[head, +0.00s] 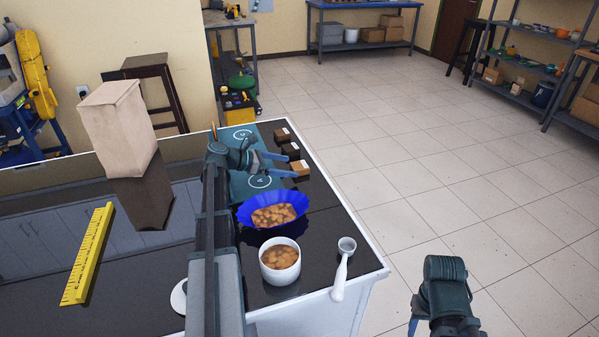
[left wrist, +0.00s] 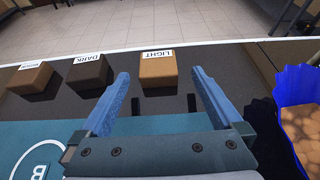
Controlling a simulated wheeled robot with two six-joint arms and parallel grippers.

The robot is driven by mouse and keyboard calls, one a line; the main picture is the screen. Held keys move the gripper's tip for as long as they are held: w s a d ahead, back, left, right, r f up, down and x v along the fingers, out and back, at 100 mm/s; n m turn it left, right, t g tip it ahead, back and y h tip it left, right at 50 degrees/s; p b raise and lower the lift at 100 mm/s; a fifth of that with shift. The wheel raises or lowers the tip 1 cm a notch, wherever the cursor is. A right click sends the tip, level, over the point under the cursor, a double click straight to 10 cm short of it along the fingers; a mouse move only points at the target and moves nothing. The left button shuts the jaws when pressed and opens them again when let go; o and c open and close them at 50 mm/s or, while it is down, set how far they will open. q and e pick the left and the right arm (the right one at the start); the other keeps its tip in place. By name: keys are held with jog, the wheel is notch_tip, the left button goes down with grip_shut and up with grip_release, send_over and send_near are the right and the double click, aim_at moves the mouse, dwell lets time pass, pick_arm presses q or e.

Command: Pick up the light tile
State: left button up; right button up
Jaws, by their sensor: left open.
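The light tile (head: 300,168) is a small brown block with a white label, at the far right edge of the black counter. In the left wrist view the block (left wrist: 158,72) shows its "LIGHT" label. My left gripper (head: 288,165) is open, with blue fingers pointing at the light tile. In the left wrist view, the fingertips (left wrist: 160,76) are on either side of its near face, with nothing held. Whether they touch it, I cannot tell. My right gripper (head: 416,322) is low at the right, partly cut off by the frame.
The dark tile (left wrist: 90,70) and medium tile (left wrist: 30,77) stand in line to the left. A teal mat (head: 240,184) lies beside them. A blue bowl (head: 247,221) of brown pieces, a white cup (head: 280,275) and a white scoop (head: 340,275) stand nearer.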

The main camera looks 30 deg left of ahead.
aim_at(299, 165)
pick_arm(q)
jog(key=shift+b+x, duration=0.8)
jog(key=shift+x, duration=1.9)
jog(key=shift+w+a+r, duration=0.1)
jog(key=shift+w+r, duration=0.05)
jog(key=shift+r, duration=0.1)
jog(key=c, duration=1.4)
jog(key=shift+r, duration=0.1)
notch_tip(299, 165, up, 10)
jog(key=p, duration=1)
